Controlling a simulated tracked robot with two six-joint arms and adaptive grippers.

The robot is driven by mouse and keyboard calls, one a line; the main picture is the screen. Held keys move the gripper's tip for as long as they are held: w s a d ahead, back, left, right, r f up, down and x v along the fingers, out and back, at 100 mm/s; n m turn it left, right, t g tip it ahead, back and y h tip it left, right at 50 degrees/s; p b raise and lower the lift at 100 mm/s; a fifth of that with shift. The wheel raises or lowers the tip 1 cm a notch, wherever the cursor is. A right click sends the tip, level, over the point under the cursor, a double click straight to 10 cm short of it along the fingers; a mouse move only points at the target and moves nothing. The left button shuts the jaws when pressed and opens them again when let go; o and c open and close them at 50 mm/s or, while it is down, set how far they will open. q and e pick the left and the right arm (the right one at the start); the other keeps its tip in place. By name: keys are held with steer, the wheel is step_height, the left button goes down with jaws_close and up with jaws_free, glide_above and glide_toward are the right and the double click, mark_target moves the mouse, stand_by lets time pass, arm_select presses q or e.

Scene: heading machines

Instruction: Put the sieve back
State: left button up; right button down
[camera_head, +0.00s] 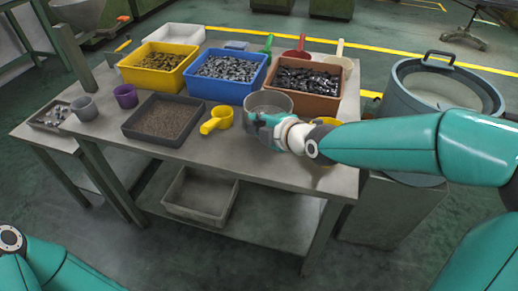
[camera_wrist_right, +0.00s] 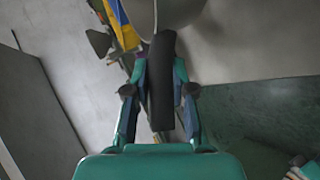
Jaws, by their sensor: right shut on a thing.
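In the right wrist view, my right gripper (camera_wrist_right: 161,88) is shut on the sieve's dark handle (camera_wrist_right: 161,70), with a finger on each side. Part of the round sieve (camera_wrist_right: 165,14) shows at the top of that view. Whether the sieve touches the table is unclear. My left gripper is out of view; only part of my left arm shows at the bottom left.
On the table (camera_head: 190,150) are yellow (camera_head: 158,80), blue (camera_head: 222,92) and brown (camera_head: 303,105) bins of metal parts, a dark tray (camera_head: 163,137) and a yellow scoop (camera_head: 211,124). Green, red and cream scoops lie behind. A large grey tub (camera_head: 400,100) stands right.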

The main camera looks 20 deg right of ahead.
step_height(320, 180, down, 6)
steer(key=shift+r+b, duration=0.1)
steer(key=shift+b, duration=0.25)
steer(key=c, duration=1)
jaws_free()
steer(key=shift+s, duration=0.1)
steer(key=v, duration=1.2)
steer(key=shift+p, duration=0.3)
